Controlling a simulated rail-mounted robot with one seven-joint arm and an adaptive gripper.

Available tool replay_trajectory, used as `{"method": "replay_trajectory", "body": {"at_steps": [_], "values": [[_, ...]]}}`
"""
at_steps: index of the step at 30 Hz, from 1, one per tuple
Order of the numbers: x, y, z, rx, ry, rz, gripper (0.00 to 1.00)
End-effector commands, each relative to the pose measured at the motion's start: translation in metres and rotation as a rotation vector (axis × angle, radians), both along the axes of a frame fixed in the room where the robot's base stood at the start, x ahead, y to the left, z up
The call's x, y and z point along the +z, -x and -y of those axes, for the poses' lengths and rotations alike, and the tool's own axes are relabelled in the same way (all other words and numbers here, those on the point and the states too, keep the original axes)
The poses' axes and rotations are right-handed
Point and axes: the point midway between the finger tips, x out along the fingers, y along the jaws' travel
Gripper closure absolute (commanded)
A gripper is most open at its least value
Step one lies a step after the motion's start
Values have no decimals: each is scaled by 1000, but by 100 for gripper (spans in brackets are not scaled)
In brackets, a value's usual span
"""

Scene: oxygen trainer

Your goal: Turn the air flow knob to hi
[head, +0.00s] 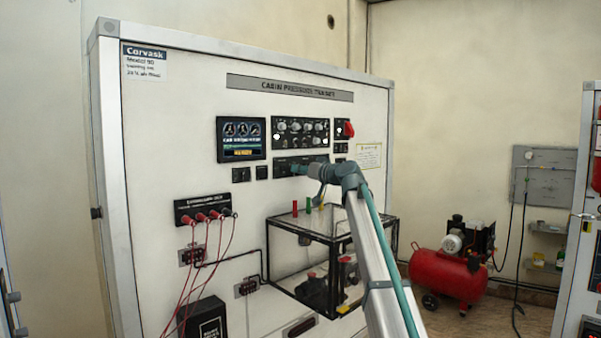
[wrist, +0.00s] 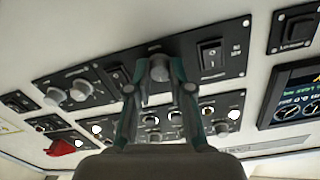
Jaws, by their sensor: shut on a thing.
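The trainer's narrow black control panel (head: 284,168) sits below a larger knob panel in the head view. In the wrist view this narrow panel (wrist: 183,50) runs across the picture, which is turned over relative to the head view. My gripper (wrist: 158,70) is shut on a grey knob (wrist: 159,68) at the middle of the narrow panel, one finger on each side. The labels are too small to read, so I cannot tell the knob's name or setting. In the head view my gripper (head: 301,169) is at the panel and the knob is hidden.
Beside the held knob are rocker switches (wrist: 210,53) and two more grey knobs (wrist: 80,90). The larger knob panel (head: 300,133), a screen (head: 241,138) and a red knob (head: 348,130) are close by. A clear box (head: 290,248) projects below; red leads (head: 206,245) hang left.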

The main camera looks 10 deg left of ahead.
Motion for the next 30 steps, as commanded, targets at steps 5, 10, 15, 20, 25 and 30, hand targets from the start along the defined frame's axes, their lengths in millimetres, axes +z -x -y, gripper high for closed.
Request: {"method": "replay_trajectory", "body": {"at_steps": [5,10,15,20,25,30], "values": [[-1,-1,0,0,-72,-85,100],[-2,-1,0,0,-165,-197,100],[-1,-1,1,0,-266,-316,100],[0,0,1,0,-355,-419,100],[0,-1,1,0,-431,-510,100],[0,-1,1,0,-485,-572,100]]}}
